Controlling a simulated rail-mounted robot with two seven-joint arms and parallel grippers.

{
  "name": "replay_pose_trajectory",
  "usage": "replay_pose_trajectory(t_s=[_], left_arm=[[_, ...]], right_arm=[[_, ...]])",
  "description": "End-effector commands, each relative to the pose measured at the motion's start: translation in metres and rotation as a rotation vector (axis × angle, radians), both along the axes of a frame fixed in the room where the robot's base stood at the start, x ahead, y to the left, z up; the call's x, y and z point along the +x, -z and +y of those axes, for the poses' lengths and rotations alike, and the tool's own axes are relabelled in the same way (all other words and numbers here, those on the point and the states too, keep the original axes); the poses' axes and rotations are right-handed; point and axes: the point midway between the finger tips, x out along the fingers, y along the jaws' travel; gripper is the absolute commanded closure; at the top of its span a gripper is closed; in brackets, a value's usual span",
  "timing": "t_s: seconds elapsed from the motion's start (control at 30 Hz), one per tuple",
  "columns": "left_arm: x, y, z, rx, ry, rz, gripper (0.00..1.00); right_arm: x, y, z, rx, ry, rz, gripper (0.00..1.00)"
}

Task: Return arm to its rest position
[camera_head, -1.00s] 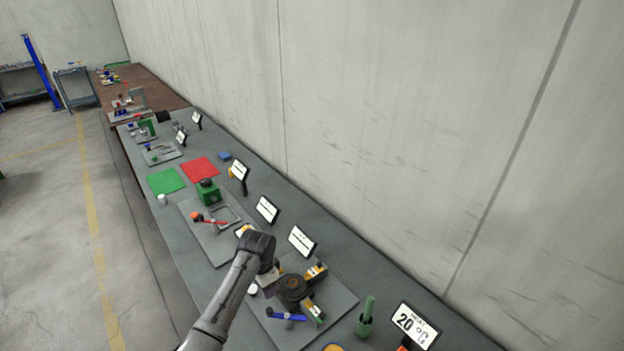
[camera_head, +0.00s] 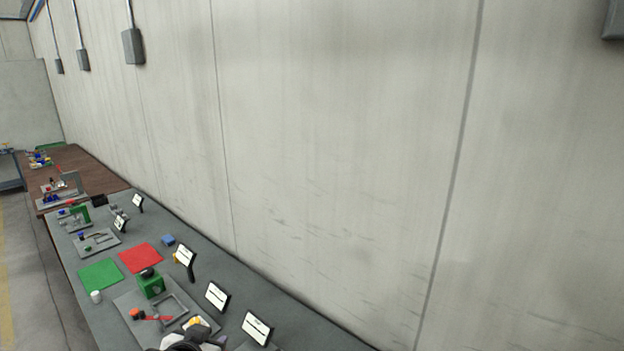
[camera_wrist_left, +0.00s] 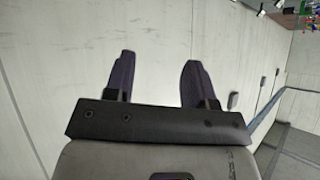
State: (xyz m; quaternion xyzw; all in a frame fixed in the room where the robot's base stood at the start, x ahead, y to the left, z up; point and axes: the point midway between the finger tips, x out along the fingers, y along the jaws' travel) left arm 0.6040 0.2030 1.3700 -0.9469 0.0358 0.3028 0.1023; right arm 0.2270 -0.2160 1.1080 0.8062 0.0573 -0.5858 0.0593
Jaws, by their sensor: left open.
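My left gripper (camera_wrist_left: 157,70) shows in the left wrist view with its two dark fingers apart. Nothing is between them; a pale wall lies behind. My right gripper is in neither view.
On the bench are a grey plate with a green block (camera_head: 151,285), a green mat (camera_head: 101,274), a red mat (camera_head: 140,257) and several small signs (camera_head: 217,296). The wall (camera_head: 330,170) runs along the bench's far side. A brown table (camera_head: 90,172) stands beyond.

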Motion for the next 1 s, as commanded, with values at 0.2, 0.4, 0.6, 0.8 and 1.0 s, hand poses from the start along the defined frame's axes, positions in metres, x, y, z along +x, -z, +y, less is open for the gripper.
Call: replay_pose_trajectory(t_s=[0.2, 0.4, 0.6, 0.8, 1.0], left_arm=[[-0.107, 0.027, 0.006, -0.027, -0.005, -0.006, 0.50], [-0.195, 0.071, 0.011, -0.044, -0.012, 0.129, 0.50], [-0.275, 0.131, 0.014, -0.044, -0.026, 0.366, 0.50], [-0.341, 0.167, 0.015, -0.041, -0.031, 0.545, 0.50], [-0.373, 0.180, 0.015, -0.040, -0.032, 0.627, 0.50]], right_arm=[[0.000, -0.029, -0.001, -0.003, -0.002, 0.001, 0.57], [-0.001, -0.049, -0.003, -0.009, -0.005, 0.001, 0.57], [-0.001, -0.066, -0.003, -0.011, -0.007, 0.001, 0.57], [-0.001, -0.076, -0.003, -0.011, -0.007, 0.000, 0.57], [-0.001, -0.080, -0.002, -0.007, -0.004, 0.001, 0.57]])
